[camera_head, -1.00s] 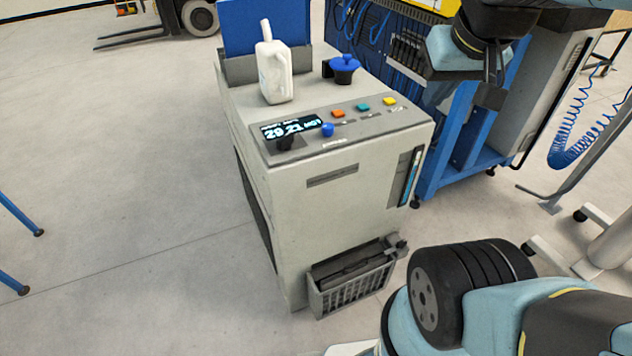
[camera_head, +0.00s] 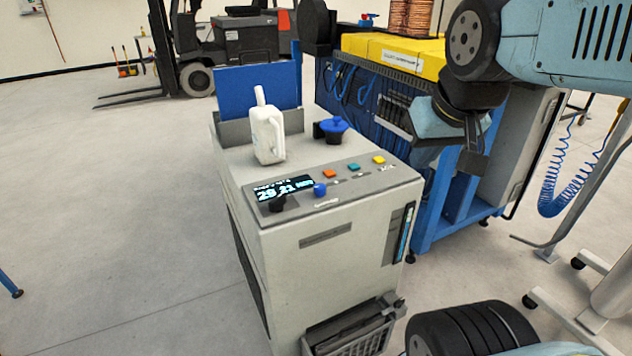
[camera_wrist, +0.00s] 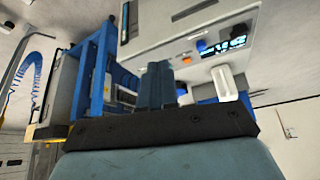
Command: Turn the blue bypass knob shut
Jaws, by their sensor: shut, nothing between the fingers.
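A small blue knob (camera_head: 320,189) sits on the sloped front panel of a grey cabinet (camera_head: 330,262), right of the lit display (camera_head: 285,188). A black knob (camera_head: 278,203) is beside it below the display. The small blue knob also shows in the wrist view (camera_wrist: 202,46). A larger blue knob-like top (camera_head: 334,124) stands on a black fitting at the back of the cabinet top. The panel lettering is too small to read. My gripper (camera_head: 472,168) is right of the cabinet, apart from it, pointing down. Its fingers are together and empty in the wrist view (camera_wrist: 157,85).
A white bottle (camera_head: 267,135) stands on the cabinet top before a blue panel (camera_head: 257,88). Orange, teal and yellow buttons line the control panel. A blue workbench (camera_head: 440,200) with hanging tools stands behind my gripper. Open floor lies left of the cabinet.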

